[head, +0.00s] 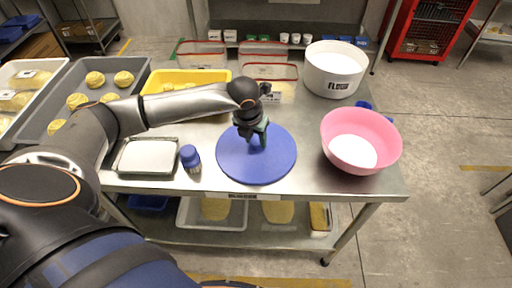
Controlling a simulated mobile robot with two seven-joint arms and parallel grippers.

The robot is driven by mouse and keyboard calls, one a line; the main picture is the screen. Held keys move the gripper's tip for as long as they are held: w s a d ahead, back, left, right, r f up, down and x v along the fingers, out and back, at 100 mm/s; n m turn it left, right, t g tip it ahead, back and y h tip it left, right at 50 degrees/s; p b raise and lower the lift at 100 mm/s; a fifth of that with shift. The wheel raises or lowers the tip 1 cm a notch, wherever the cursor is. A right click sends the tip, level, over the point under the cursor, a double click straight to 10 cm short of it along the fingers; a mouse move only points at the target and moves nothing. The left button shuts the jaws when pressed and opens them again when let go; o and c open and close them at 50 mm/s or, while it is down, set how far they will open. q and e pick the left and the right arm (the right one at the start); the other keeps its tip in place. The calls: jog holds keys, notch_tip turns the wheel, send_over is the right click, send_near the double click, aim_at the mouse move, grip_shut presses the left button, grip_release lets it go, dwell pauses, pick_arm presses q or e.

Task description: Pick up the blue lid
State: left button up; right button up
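The blue lid (257,168) is a large round flat disc near the front middle of the steel table. My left gripper (258,142) points down over the upper middle of the lid, with its fingertips at or just above its surface. The fingers and wrist hide part of the lid. I cannot tell whether the fingers are apart or closed on a part of the lid. My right gripper is not in view.
A blue-capped jar (191,161) and a white tray (147,157) stand left of the lid. A pink bowl (377,127) with white contents is close on the right. A yellow tray (216,76), red-rimmed boxes (268,71) and a white tub (334,87) stand behind.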

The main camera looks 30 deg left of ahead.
pick_arm(q)
grip_shut()
jog(key=shift+r, duration=0.15)
